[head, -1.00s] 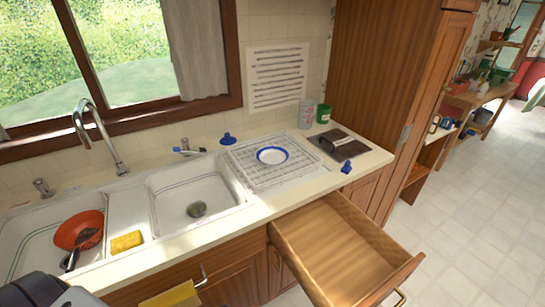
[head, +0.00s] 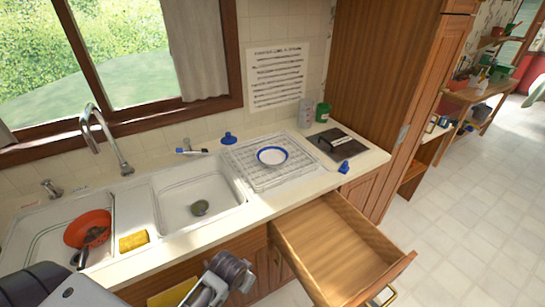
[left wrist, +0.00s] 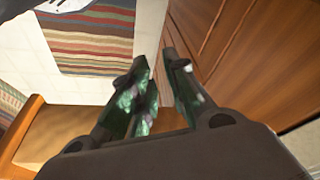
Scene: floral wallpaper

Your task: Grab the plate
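The plate (head: 272,156) is small and white with a blue rim. It lies flat on the white wire rack (head: 250,171) on the counter, right of the sink. Part of my left gripper and wrist (head: 228,272) shows at the bottom of the head view, in front of the lower cabinets, below the counter and well apart from the plate. In the left wrist view the two fingers of my left gripper (left wrist: 155,62) are spread with nothing held between them. The plate is not in the left wrist view. My right gripper is not in view.
A drawer (head: 335,250) stands pulled out below the counter. Blue stoppers (head: 228,138), a green cup (head: 323,112) and a dark board (head: 338,143) are near the rack. The sink (head: 195,204), yellow sponge (head: 133,241) and red bowl (head: 88,229) are left. A striped rug (left wrist: 95,40) covers some floor.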

